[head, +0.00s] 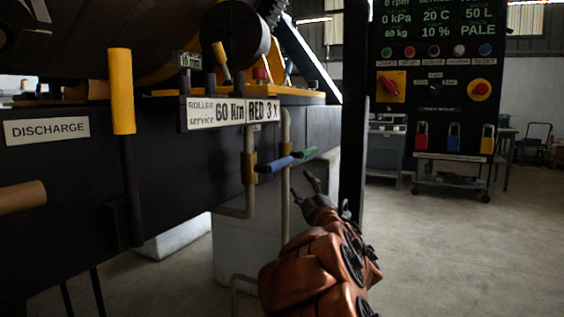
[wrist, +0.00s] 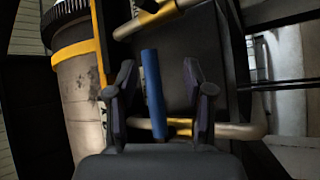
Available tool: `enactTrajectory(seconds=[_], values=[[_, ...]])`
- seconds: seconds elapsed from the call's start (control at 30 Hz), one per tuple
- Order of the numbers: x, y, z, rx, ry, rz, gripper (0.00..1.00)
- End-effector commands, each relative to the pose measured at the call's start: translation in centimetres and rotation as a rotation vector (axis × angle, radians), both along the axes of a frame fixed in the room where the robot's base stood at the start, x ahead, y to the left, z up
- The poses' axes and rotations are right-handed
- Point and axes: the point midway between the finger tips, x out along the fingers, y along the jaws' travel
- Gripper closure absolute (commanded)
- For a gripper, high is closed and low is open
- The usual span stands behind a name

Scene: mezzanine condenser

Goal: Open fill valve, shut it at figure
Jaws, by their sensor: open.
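A blue lever handle (head: 275,164) sticks out from a yellow valve body (head: 249,168) on a pale pipe under the machine's dark beam. A green lever handle (head: 304,153) sits on a second pipe just right of it. No label naming the fill valve is readable on either. My gripper (head: 303,183) is below and right of the blue handle, apart from it, with its fingers spread and empty. In the wrist view the blue handle (wrist: 153,92) lies between the open fingers, with gaps on both sides. The panel display (head: 438,20) reads 0 kPa, 60 kg, 20 C, 10 %, 50 L, PALE.
A long yellow-gripped lever (head: 121,92) stands at left by the DISCHARGE label (head: 47,130). A dark post (head: 354,110) rises just right of the handles. The floor (head: 450,250) at right is clear.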

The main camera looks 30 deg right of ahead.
Motion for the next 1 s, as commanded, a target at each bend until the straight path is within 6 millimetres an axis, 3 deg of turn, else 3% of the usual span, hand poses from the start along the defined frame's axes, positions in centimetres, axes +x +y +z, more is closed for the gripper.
enactTrajectory(seconds=[0.2,0.47,1.0], values=[[-0.4,1.5,1.5,-0.155,-0.094,0.126,0.48],[-0.6,2.5,2.1,-0.216,-0.136,0.184,0.48],[3.8,2.8,4.6,-0.214,-0.137,0.184,0.48]])
